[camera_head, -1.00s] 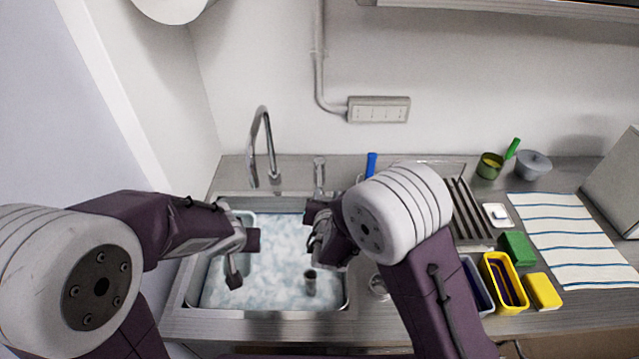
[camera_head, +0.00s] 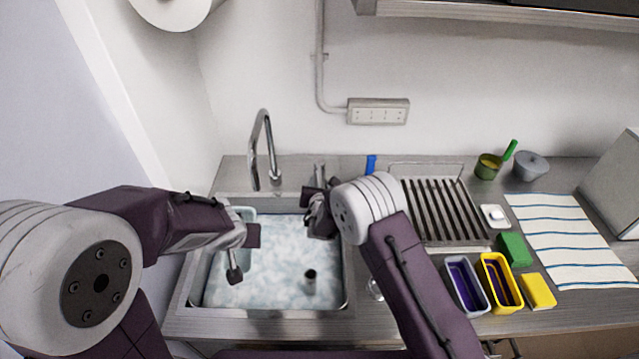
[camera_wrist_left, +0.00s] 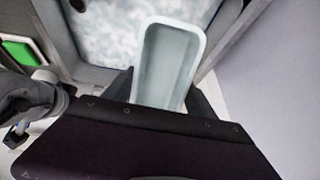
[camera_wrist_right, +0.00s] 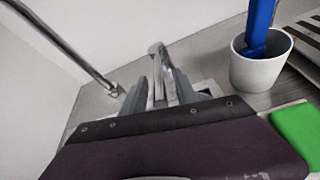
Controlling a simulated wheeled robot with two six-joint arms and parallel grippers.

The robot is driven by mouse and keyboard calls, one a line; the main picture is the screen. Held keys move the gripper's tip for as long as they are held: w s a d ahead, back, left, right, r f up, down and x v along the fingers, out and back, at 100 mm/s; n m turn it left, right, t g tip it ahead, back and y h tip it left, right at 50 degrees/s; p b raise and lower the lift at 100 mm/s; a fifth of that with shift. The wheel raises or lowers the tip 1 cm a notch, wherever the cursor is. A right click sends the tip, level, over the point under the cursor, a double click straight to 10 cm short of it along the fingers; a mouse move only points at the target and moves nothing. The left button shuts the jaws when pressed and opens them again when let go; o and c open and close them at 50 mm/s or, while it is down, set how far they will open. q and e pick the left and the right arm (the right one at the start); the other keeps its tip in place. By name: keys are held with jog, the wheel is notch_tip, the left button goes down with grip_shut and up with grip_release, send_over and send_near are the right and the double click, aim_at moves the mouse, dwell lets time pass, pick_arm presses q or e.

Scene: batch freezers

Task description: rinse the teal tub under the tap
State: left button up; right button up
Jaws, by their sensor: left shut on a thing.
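The pale teal tub (camera_wrist_left: 168,62) is held by my left gripper (camera_wrist_left: 160,98) over the left side of the sink. In the head view the tub (camera_head: 243,214) is partly hidden behind my left gripper (camera_head: 243,255). The tap spout (camera_head: 264,145) arches over the back of the sink, right of the tub. No stream shows below it. The tap handle (camera_head: 319,172) stands right of the spout. My right gripper (camera_head: 317,208) is in front of the handle. In the right wrist view its fingers (camera_wrist_right: 160,92) stand apart with the handle (camera_wrist_right: 160,62) just beyond; contact is unclear.
The sink (camera_head: 285,260) has a mottled pale blue-white bottom and a dark drain piece (camera_head: 310,277). A white cup (camera_wrist_right: 258,70) with a blue-handled tool is beside the handle. A drying rack (camera_head: 440,208), yellow bin (camera_head: 497,283) and striped towel (camera_head: 575,240) lie to the right.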

grip_shut()
dwell(1.4)
